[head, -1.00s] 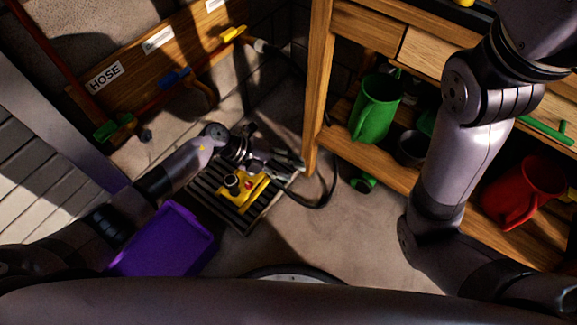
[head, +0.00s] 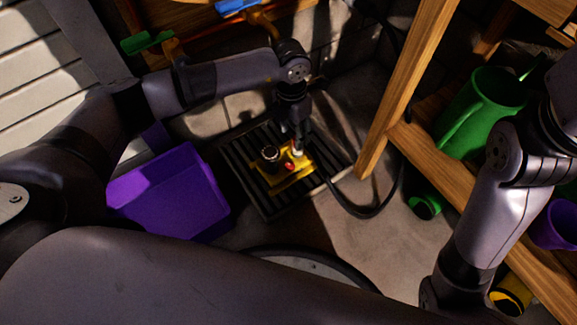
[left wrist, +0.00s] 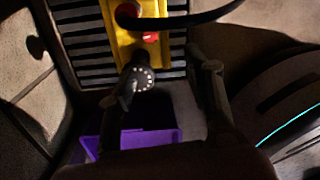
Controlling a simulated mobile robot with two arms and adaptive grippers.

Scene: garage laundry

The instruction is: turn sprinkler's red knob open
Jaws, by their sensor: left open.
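The yellow sprinkler (head: 304,174) lies on a dark slatted grate on the floor in the head view. Its small red knob (head: 290,167) shows beside a dark round part of the sprinkler. My left gripper (head: 298,148) points down over the sprinkler's far side, close to the knob; I cannot tell whether it touches. In the left wrist view the yellow body (left wrist: 125,45) is at the top, with a red part (left wrist: 150,37) and a black dial with white marks (left wrist: 142,78). The left gripper is open and holds nothing. My right arm shows at the right; its gripper is out of view.
The slatted grate (head: 262,198) lies on the concrete floor. A purple bin (head: 170,195) stands left of it. A black hose (head: 362,214) curves to the right. A wooden shelf (head: 440,158) with a green watering can (head: 482,110) stands at the right.

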